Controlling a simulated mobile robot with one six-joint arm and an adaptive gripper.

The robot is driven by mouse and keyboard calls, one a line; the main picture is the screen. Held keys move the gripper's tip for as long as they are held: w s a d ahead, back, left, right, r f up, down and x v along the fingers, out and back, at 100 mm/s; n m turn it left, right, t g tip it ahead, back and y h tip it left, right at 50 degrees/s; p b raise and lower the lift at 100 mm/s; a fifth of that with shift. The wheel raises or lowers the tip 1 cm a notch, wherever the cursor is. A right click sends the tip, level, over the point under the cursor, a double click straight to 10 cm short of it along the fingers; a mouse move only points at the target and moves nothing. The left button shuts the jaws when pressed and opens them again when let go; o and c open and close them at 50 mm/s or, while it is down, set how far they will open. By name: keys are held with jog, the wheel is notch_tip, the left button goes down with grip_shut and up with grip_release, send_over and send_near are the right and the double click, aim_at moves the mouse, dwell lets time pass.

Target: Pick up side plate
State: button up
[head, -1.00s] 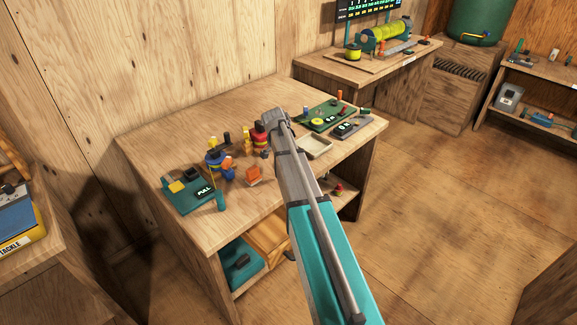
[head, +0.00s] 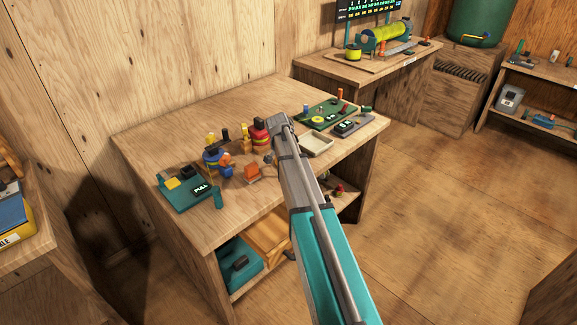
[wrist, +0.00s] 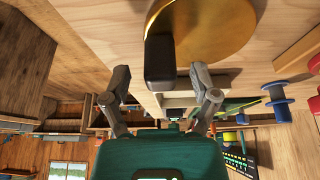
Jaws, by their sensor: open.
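A gold disc (wrist: 230,28) with a black block (wrist: 159,58) at its edge fills the upper middle of the wrist view, close to the camera. It looks like the side plate, but I cannot be sure. My gripper (wrist: 160,84) is open, its two grey fingers apart with nothing held between them. The black block lies just past the gap between the fingertips; whether they touch is unclear. In the head view my arm's end is over the middle of the workbench (head: 150,150), and it hides the fingers and the disc.
A red spool (head: 260,132) and a blue reel (head: 212,160) stand left of my arm. An orange piece (head: 252,172) and a green PULL board (head: 185,196) lie nearer the front left. A beige tray (head: 317,144) and green mat (head: 318,116) are to the right.

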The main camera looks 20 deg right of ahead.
dwell(0.6)
grip_shut()
